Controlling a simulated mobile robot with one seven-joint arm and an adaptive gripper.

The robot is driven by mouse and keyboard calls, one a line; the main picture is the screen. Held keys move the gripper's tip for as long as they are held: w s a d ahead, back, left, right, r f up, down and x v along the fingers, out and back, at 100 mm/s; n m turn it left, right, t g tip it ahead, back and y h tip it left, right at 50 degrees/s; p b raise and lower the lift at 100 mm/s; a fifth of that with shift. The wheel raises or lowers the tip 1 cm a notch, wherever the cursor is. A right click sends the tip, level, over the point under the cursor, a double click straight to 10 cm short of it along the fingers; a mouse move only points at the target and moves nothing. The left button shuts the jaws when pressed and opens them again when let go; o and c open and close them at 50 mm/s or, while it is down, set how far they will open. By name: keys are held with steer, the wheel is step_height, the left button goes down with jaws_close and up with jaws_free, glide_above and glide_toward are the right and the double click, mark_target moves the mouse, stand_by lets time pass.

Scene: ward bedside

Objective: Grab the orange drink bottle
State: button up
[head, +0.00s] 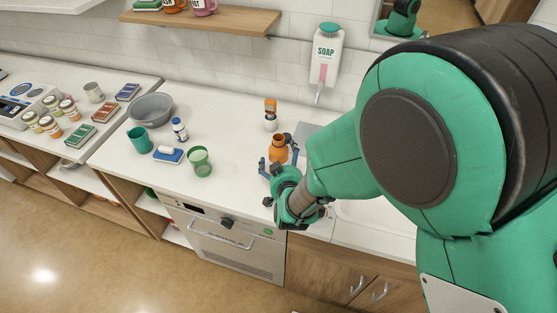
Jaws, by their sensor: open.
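The orange drink bottle (279,147) stands upright on the white counter, left of the sink. My gripper (276,161) is open at the near side of the bottle, with its fingers pointing toward it. One finger shows to the left of the bottle's lower part and the other to its right. The base of the bottle is partly hidden by my gripper. I cannot tell whether the fingers touch it.
A small white bottle with an orange top (270,115) stands just behind. A green cup (200,161), a blue-and-white brush (168,155), a dark-capped bottle (180,129), a teal mug (139,140) and a grey basin (150,109) stand to the left. A soap dispenser (327,55) hangs on the wall.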

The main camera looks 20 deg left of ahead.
mark_target(283, 156)
steer(key=shift+w+a+f, duration=0.1)
steer(key=shift+w, duration=0.2)
steer(key=shift+c, duration=0.3)
steer(key=c, duration=1.5)
steer(key=shift+o, duration=0.2)
steer(key=shift+r, duration=0.4)
steer(key=shift+r+p, duration=0.6)
steer(key=shift+r, duration=0.85)
steer(key=s+d+p, duration=0.1)
steer(key=s+d, duration=0.3)
steer(key=s, duration=0.2)
steer(key=s+d+r+p, duration=0.1)
steer(key=s+d, duration=0.3)
steer(key=s, duration=0.3)
steer(key=shift+d+r, duration=0.2)
steer(key=shift+d, duration=0.2)
steer(key=shift+s, duration=0.15)
